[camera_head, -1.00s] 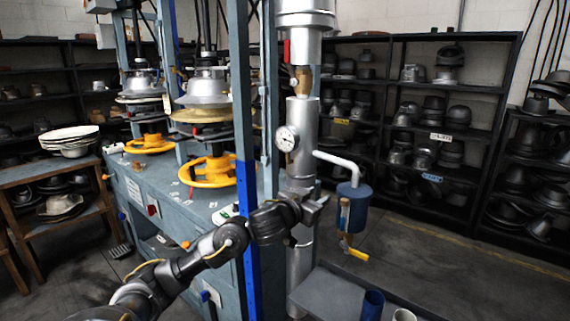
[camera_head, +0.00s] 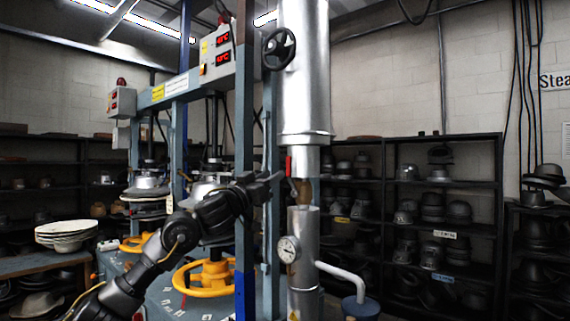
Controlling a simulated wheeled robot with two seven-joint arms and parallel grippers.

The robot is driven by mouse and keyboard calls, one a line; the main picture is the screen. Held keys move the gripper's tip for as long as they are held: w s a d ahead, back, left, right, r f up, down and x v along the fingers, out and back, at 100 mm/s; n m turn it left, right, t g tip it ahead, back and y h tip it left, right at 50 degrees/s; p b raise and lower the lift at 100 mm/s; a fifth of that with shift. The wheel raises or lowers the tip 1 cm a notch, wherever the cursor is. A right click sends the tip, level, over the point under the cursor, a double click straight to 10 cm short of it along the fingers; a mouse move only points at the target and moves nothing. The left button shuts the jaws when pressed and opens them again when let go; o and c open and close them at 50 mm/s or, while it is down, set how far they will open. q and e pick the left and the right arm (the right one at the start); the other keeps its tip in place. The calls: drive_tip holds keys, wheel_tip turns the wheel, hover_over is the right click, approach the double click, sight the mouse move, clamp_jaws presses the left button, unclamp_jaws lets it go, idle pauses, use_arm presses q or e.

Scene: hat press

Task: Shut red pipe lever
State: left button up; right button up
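The red pipe lever (camera_head: 288,165) is a small red handle on the brass valve (camera_head: 303,190), on the silver vertical pipe (camera_head: 303,235) in the head view. It points up and down along the left side of the pipe. My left gripper (camera_head: 272,182) is just left of and slightly below the lever, with its fingers pointing right. The fingers are small and dark, so I cannot tell whether they are open or whether they touch the lever. My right gripper is out of view.
A blue-grey press frame (camera_head: 244,100) stands behind my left arm. A black handwheel (camera_head: 279,49) is above the lever, and a pressure gauge (camera_head: 287,249) is below. A white side pipe (camera_head: 342,275) leads to a blue pot (camera_head: 361,308). Shelves of hat moulds (camera_head: 440,215) stand behind.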

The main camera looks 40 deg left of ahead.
sight(287, 165)
use_arm(q)
drive_tip(key=p+x, duration=0.2)
drive_tip(key=x, duration=0.4)
drive_tip(key=shift+r, duration=0.2)
drive_tip(key=shift+w+r+p, duration=0.1)
drive_tip(key=shift+w+p, duration=0.2)
drive_tip(key=shift+w, duration=0.35)
drive_tip(key=shift+c, duration=0.2)
clamp_jaws()
